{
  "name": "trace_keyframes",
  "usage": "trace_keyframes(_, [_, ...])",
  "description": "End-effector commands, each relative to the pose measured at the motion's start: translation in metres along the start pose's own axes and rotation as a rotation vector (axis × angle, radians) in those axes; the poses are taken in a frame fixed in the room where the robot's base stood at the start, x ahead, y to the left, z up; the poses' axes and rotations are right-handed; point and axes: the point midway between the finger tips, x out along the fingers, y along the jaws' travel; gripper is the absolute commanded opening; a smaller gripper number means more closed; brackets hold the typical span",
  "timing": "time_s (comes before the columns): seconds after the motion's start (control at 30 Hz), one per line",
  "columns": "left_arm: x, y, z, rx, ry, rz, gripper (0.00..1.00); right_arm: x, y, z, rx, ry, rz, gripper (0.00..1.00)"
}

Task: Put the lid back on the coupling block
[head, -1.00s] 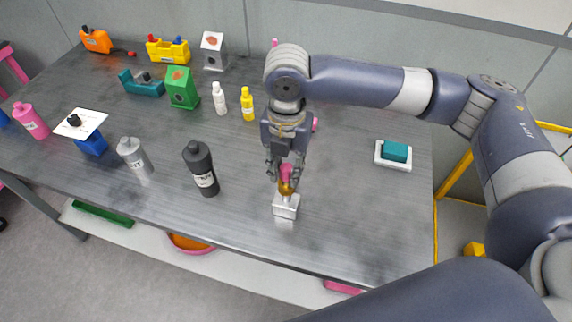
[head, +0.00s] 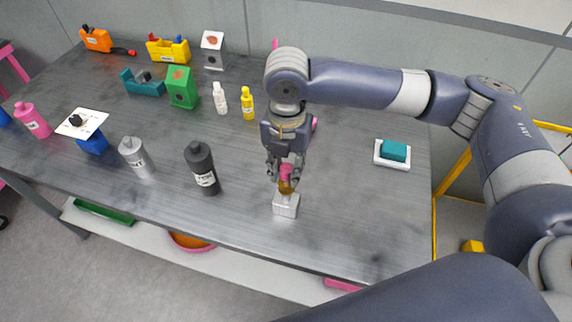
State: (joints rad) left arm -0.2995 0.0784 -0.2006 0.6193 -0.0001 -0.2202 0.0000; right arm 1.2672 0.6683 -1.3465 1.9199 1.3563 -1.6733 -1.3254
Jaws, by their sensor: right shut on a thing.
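A small silver block (head: 286,206), which looks like the coupling block, stands near the front edge of the table. A gold-brown piece (head: 287,187) with a pink knob (head: 286,172) above it, which looks like the lid, is directly over the block. My right gripper (head: 286,174) points down and is shut on the pink knob. The gold piece meets the block's top in the picture; I cannot tell whether it is seated or just above. The fingers partly hide the knob. My left gripper is not in view.
A black bottle (head: 202,168) and a grey bottle (head: 136,158) stand to the left. White (head: 220,99) and yellow (head: 247,104) bottles and a green box (head: 182,88) are behind. A white tray with a teal block (head: 394,152) lies right. The table right of the silver block is clear.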

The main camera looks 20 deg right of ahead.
Motion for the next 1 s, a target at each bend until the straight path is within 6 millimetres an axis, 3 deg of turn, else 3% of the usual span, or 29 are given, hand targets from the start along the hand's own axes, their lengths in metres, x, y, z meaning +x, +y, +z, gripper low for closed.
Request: trace_keyframes(1.0, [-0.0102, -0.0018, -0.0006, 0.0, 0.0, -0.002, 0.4, -0.0008, 0.0001, -0.0006, 0.0, 0.002, 0.0, 0.15])
